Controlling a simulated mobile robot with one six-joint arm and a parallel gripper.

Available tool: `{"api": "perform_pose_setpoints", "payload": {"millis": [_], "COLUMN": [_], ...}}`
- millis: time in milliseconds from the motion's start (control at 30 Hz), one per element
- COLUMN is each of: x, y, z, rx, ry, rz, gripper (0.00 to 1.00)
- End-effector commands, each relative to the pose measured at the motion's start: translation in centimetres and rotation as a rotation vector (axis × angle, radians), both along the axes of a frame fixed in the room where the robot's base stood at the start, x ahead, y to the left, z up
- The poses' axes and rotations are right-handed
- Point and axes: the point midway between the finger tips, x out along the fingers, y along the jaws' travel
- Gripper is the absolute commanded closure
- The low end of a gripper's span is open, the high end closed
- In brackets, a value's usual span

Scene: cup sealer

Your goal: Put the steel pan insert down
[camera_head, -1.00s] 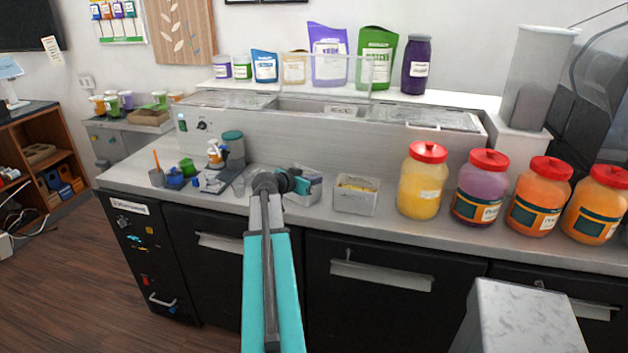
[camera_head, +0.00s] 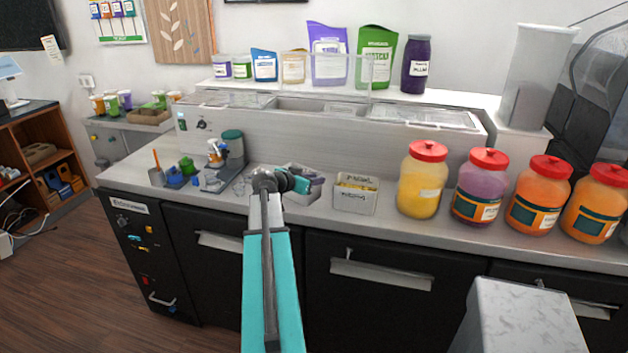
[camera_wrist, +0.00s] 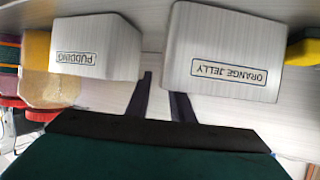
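Two brushed-steel box-shaped pan inserts stand side by side on the counter. The one labelled ORANGE JELLY (camera_wrist: 228,52) is on the right in the wrist view, and it also shows in the head view (camera_head: 312,195), partly behind my gripper. The one labelled PUDDING (camera_wrist: 97,48) is on the left in the wrist view, and it shows in the head view (camera_head: 354,200) with something yellow in it. My gripper (camera_wrist: 164,95) is open, its two dark fingers apart near the gap between the boxes, with nothing seen between them. In the head view my gripper (camera_head: 297,184) is small and partly hidden.
Large red-lidded jars (camera_head: 424,180) stand to the right of the inserts on the counter (camera_head: 245,205). A dark machine with a grey-green top (camera_head: 232,145) and small cups stand to the left. A raised steel topping unit (camera_head: 290,125) runs behind.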

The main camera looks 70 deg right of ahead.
Motion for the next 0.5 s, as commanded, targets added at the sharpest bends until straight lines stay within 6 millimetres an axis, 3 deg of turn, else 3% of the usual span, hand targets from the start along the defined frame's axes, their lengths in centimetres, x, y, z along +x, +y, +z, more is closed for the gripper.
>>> {"api": "perform_pose_setpoints", "payload": {"millis": [500], "x": [2.1], "y": [6.2], "z": [2.5], "rx": [-0.002], "ry": [-0.002], "rz": [0.002], "gripper": [0.79]}}
